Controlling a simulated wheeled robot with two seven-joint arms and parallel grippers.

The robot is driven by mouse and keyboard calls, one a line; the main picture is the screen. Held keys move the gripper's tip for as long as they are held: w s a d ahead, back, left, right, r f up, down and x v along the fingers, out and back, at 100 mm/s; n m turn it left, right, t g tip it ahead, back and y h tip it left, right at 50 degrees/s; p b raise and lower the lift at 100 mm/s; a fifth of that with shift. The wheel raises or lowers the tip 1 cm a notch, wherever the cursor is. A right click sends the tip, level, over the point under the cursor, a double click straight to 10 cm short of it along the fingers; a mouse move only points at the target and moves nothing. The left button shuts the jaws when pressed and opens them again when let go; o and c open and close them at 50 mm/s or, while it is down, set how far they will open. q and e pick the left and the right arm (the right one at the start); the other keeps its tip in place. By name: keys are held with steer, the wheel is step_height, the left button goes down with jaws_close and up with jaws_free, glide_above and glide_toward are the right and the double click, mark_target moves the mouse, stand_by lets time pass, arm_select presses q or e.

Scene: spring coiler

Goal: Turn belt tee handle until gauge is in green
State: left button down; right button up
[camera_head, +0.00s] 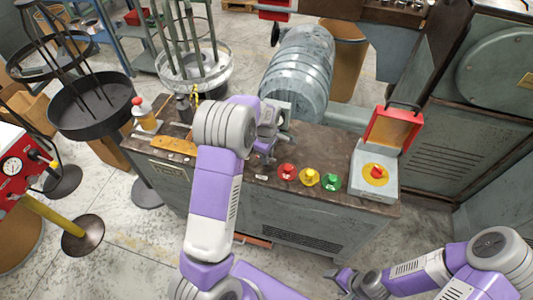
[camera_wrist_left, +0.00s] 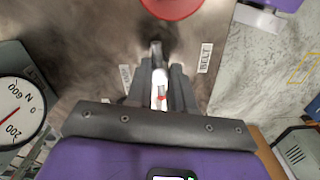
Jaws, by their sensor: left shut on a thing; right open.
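My left gripper (camera_head: 264,152) reaches down over the bench top. In the left wrist view its fingers (camera_wrist_left: 160,92) are shut on a metal tee handle (camera_wrist_left: 157,52), beside a label (camera_wrist_left: 205,58) reading BELT. A round gauge (camera_wrist_left: 14,112) marked N, with 200 and 600 on its face, is cut off at the left edge of that view. Its red needle points up and right, between the 200 and 600 marks; no green band shows in the visible part. In the head view my left arm hides the handle. My right gripper (camera_head: 352,284) is open and empty, low in front of the bench.
Red (camera_head: 287,171), yellow (camera_head: 309,177) and green (camera_head: 330,182) buttons line the bench front right of my left gripper. A box with a raised red lid (camera_head: 393,130) stands at the right end. A large grey motor (camera_head: 300,72) is behind.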

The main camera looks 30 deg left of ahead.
arm_select(q)
steer(key=shift+n, duration=0.5)
steer(key=c, duration=1)
jaws_free()
step_height(320, 180, up, 8)
steer(key=shift+f+p, duration=0.2)
steer(key=shift+p, duration=0.8)
